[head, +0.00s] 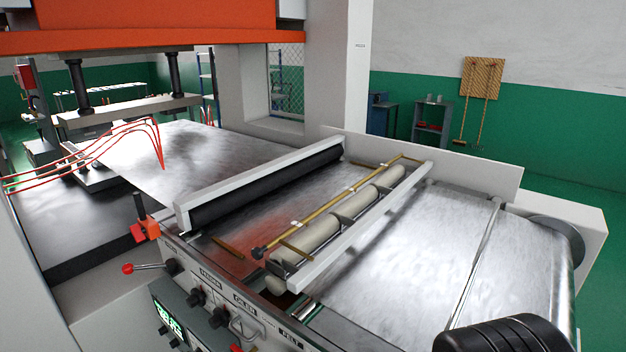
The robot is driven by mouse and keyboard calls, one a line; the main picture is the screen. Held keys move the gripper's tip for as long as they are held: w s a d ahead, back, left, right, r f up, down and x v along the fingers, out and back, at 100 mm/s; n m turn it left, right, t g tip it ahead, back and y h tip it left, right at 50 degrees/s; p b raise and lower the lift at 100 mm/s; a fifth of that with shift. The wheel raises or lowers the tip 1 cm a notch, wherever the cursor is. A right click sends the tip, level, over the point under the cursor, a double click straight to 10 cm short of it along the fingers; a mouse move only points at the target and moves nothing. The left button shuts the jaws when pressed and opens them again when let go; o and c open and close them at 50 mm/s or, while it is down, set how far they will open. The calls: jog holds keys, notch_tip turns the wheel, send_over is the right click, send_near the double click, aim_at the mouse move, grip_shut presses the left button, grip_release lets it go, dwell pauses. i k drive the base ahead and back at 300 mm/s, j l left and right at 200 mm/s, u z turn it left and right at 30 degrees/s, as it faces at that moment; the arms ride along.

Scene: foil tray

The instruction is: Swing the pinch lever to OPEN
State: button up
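A lever with a red ball knob (127,268) sits on the front side of the machine, below the black roller. Its thin metal rod runs almost level from the knob on the left to a dark round hub (172,267) on the right. It looks like the pinch lever, but the marks near its hub are too small to read, so I cannot tell which marked position it points to. My gripper is not in view, and nothing is seen touching the lever.
An orange-red block (145,230) with a dark post stands just above the lever. Dark knobs (196,297) and a green-lit display (167,317) are to its lower right. Red hoses (100,150) cross at left. A black rounded shape (490,337) fills the bottom right.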

aim_at(171, 264)
jog(key=u, duration=1.5)
jog(key=i+j+u, duration=0.15)
jog(key=i+j, duration=0.45)
jog(key=i, duration=0.1)
